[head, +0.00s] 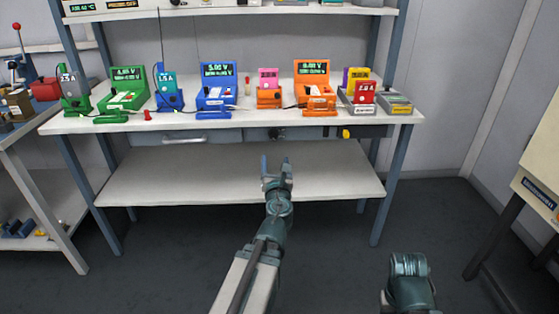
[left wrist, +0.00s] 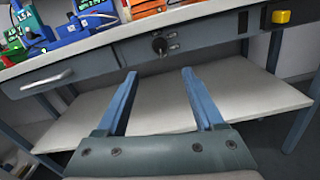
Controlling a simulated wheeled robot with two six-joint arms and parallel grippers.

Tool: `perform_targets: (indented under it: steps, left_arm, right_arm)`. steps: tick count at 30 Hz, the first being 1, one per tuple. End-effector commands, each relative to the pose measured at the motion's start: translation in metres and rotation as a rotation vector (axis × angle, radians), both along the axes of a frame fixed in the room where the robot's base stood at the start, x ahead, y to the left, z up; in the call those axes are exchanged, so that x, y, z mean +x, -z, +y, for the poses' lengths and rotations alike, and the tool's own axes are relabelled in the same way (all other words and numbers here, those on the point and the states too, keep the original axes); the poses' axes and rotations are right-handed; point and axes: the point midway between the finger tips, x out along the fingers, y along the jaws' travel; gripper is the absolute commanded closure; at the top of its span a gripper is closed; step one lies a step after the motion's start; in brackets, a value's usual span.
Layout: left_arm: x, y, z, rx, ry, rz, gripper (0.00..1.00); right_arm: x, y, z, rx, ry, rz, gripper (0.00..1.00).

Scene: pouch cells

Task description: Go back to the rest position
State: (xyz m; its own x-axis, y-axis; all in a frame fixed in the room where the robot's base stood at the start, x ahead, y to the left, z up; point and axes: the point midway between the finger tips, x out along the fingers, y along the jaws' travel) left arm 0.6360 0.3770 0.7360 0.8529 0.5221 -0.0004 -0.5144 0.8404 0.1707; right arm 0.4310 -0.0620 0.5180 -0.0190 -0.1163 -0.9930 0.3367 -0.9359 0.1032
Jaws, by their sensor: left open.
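My left gripper (head: 275,162) is in the middle of the head view, in front of the workbench. Its two blue fingers are apart with nothing between them, and it also shows in the left wrist view (left wrist: 162,90). In the left wrist view the fingers point toward the bench's drawer front, with the lower shelf behind them. Part of my right arm (head: 409,282) shows at the lower right of the head view. Its fingers cannot be made out there.
The workbench top (head: 205,127) carries several testers, among them a green one (head: 124,95), a blue one (head: 216,90) and an orange one (head: 314,87). The lower shelf (head: 150,180) is bare. A yellow knob (left wrist: 281,16) sits under the top's edge.

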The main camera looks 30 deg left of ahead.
Motion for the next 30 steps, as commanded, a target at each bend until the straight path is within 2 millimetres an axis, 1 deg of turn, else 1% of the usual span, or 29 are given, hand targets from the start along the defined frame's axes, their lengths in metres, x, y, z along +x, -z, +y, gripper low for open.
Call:
perform_targets:
  steps: [5,8,11,14,15,17,18,20,21,23,24,25,27,30]
  left_arm:
    - [0.0,0.0,0.0,0.0,0.0,0.0,0.31]
    - [0.0,0.002,-0.003,-0.048,-0.01,-0.019,0.31]
    - [-0.003,0.011,-0.011,-0.243,-0.061,-0.097,0.31]
    - [-0.01,0.038,-0.031,-0.599,-0.173,-0.217,0.31]
    - [-0.015,0.053,-0.043,-0.762,-0.237,-0.265,0.31]
    - [-0.025,0.079,-0.064,-1.004,-0.353,-0.327,0.31]
    - [-0.033,0.098,-0.081,-1.155,-0.44,-0.361,0.31]
    - [-0.049,0.126,-0.111,-1.361,-0.591,-0.4,0.31]
    - [-0.06,0.143,-0.132,-1.475,-0.698,-0.419,0.31]
    - [-0.079,0.164,-0.162,-1.609,-0.857,-0.436,0.31]
    - [-0.091,0.175,-0.18,-1.675,-0.959,-0.445,0.31]
    - [-0.1,0.183,-0.194,-1.714,-1.031,-0.447,0.31]
    - [-0.121,0.196,-0.222,-1.777,-1.189,-0.452,0.31]
    - [-0.148,0.208,-0.257,-1.821,-1.389,-0.452,0.31]
  right_arm:
    - [0.0,0.0,0.0,0.0,0.0,0.0,0.47]
    - [0.0,0.0,0.0,0.0,0.0,0.0,0.47]
    - [0.0,0.0,0.0,0.0,0.0,0.0,0.47]
    - [0.0,0.0,0.0,0.0,0.0,0.0,0.47]
    - [0.0,0.0,0.0,0.0,0.0,0.0,0.47]
    - [0.0,0.0,0.0,0.0,0.0,0.0,0.47]
    - [0.0,0.0,0.0,0.0,0.0,0.0,0.47]
    - [0.0,0.0,0.0,0.0,0.0,0.0,0.47]
    - [0.0,0.0,0.0,0.0,0.0,0.0,0.47]
    - [0.0,0.0,0.0,0.0,0.0,0.0,0.47]
    - [0.0,0.0,0.0,0.0,0.0,0.0,0.47]
    - [0.0,0.0,0.0,0.0,0.0,0.0,0.47]
    - [0.0,0.0,0.0,0.0,0.0,0.0,0.47]
    - [0.0,0.0,0.0,0.0,0.0,0.0,0.47]
